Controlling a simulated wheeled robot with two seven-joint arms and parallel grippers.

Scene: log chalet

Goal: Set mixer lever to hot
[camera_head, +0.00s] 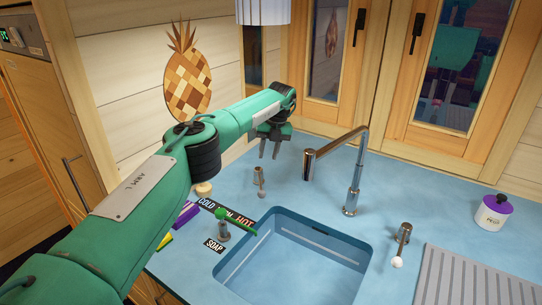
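A label strip reading COLD and HOT (228,212) lies on the blue counter left of the sink, partly covered by a green-topped metal post (224,230). Behind the strip stands a small metal lever with a pale ball end (260,182). A similar metal lever with a white ball (402,240) stands right of the sink. I cannot tell for certain which is the mixer lever. My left gripper (270,150) is above and behind the rear-left lever, apart from it, pointing down with its fingers parted and empty. My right gripper is out of view.
A blue sink (300,255) lies in front of a copper-and-chrome faucet (352,185). A SOAP label (214,245) lies at its left. A white jar with a purple lid (493,212) and a ribbed drainer (465,280) are at right. Wooden windows stand behind.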

